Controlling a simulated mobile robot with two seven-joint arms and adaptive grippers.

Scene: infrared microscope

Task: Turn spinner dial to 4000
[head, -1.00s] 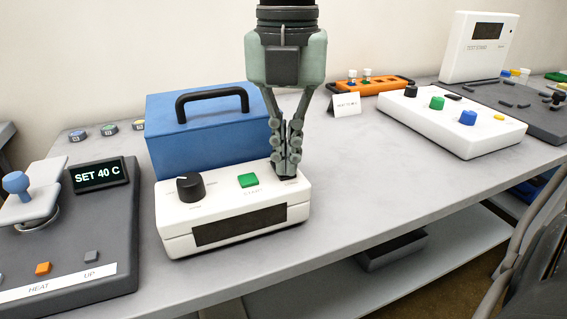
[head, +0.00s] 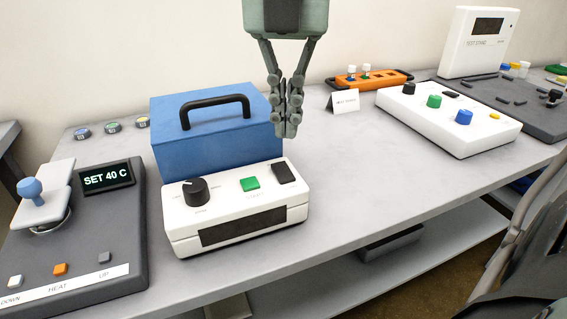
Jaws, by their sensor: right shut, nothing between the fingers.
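The black round dial (head: 196,191) sits on the left of the top of a white box (head: 272,229), with small print around it too small to read. A green button (head: 250,183) and a black rocker switch (head: 284,173) are to its right. The display (head: 243,226) on the box's front is dark. My right gripper (head: 287,135) points down with its fingers shut and empty. It appears above and behind the black switch, apart from it. My left gripper is not in view.
A blue case (head: 215,143) with a black handle stands behind the white box. A grey heating unit (head: 110,220) reading "SET 40 C" is at the left. A white control box (head: 450,125) and an orange strip (head: 375,82) are at right.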

